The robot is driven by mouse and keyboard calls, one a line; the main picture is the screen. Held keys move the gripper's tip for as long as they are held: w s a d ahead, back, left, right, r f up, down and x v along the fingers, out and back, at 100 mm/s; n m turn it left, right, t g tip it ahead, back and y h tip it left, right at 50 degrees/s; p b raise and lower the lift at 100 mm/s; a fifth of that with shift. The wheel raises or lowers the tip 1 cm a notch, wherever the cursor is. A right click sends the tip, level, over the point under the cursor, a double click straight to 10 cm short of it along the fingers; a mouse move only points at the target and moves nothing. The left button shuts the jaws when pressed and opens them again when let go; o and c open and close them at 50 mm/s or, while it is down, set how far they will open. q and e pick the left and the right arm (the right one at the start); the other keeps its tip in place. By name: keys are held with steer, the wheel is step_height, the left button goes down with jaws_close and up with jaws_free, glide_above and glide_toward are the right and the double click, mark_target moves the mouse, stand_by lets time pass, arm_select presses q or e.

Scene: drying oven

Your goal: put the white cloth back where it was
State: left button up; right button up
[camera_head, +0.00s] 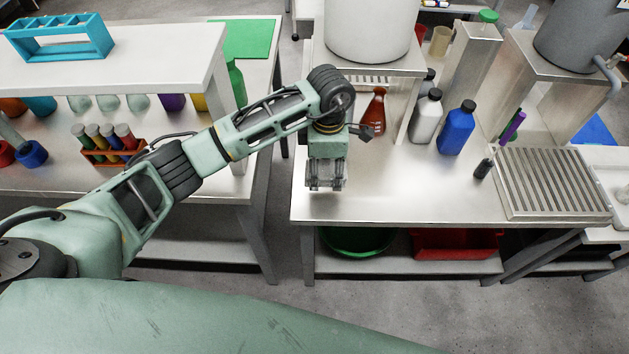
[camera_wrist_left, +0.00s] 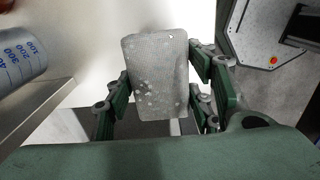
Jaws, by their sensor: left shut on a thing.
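The white cloth (camera_wrist_left: 160,75) shows in the left wrist view as a pale grey, textured, roughly rectangular piece with a few lighter specks. It stands between the fingers of my left gripper (camera_wrist_left: 158,98), which is shut on it. In the head view my left gripper (camera_head: 325,180) points down over the left front corner of the steel table (camera_head: 400,195). The cloth is hard to make out there; a greyish patch shows between the fingers. Whether it touches the table, I cannot tell. My right gripper is not in view.
A ribbed drain tray (camera_head: 551,182) is at the right. The table's front middle is clear. A graduated vessel (camera_wrist_left: 20,55) is close by in the wrist view.

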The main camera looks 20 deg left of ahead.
mark_target(315, 192)
arm_select(q)
steer(key=shift+s+a+f, duration=0.35)
steer(key=shift+a+f, duration=0.15)
steer(key=shift+a, duration=0.1)
steer(key=shift+s+a+f, duration=0.35)
steer(key=shift+a+f, duration=0.1)
steer(key=shift+a, duration=0.1)
steer(key=shift+s+f, duration=0.1)
steer(key=shift+f, duration=0.25)
step_height(315, 192, down, 3)
steer(key=shift+r+b, duration=0.15)
steer(key=shift+b, duration=0.95)
steer(key=shift+f, duration=0.4)
steer(key=shift+r, duration=0.15)
steer(key=o, duration=1.1)
steer(key=shift+f, duration=0.2)
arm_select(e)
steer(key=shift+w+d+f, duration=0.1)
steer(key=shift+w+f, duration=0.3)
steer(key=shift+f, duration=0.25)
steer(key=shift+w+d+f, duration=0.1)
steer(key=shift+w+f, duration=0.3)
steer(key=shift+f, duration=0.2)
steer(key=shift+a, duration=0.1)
